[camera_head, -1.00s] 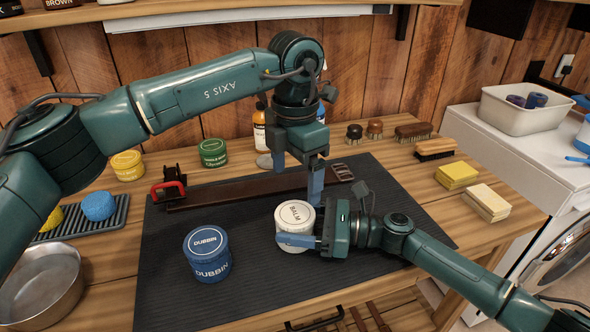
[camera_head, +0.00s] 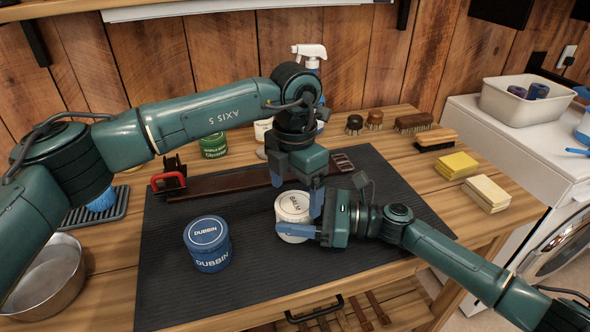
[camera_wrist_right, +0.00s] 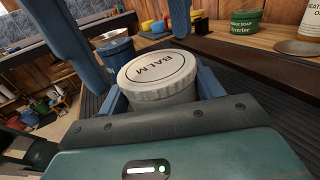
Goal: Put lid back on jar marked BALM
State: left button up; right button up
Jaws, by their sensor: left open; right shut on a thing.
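The white BALM jar (camera_head: 290,236) stands on the dark mat (camera_head: 250,285), with its white lid (camera_head: 292,206) marked BALM on its mouth. In the right wrist view the lid (camera_wrist_right: 160,70) covers the top of the jar body (camera_wrist_right: 165,94); I cannot tell whether it is fully tightened. My right gripper (camera_head: 308,230) is shut on the jar body from the right, its fingers on either side. My left gripper (camera_head: 297,186) is open and points down over the lid, its fingers apart at either side and not visibly pressing on it.
A blue DUBBIN jar (camera_head: 207,245) stands left on the mat. A strap (camera_head: 235,184) with a red clamp (camera_head: 168,183) lies behind. Sponges (camera_head: 457,165), brushes (camera_head: 435,140) and a green tin (camera_head: 213,146) ring the mat. A metal bowl (camera_head: 50,275) is at far left.

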aim_at(295, 203)
pick_arm(q)
jog(key=shift+f, duration=0.9)
jog(key=c, duration=1)
jog(key=o, duration=1.1)
jog(key=shift+o, duration=0.2)
jog(key=shift+r, duration=0.15)
notch_tip(295, 203, up, 12)
pick_arm(e)
jog(key=o, duration=2)
jog(key=shift+c, duration=0.2)
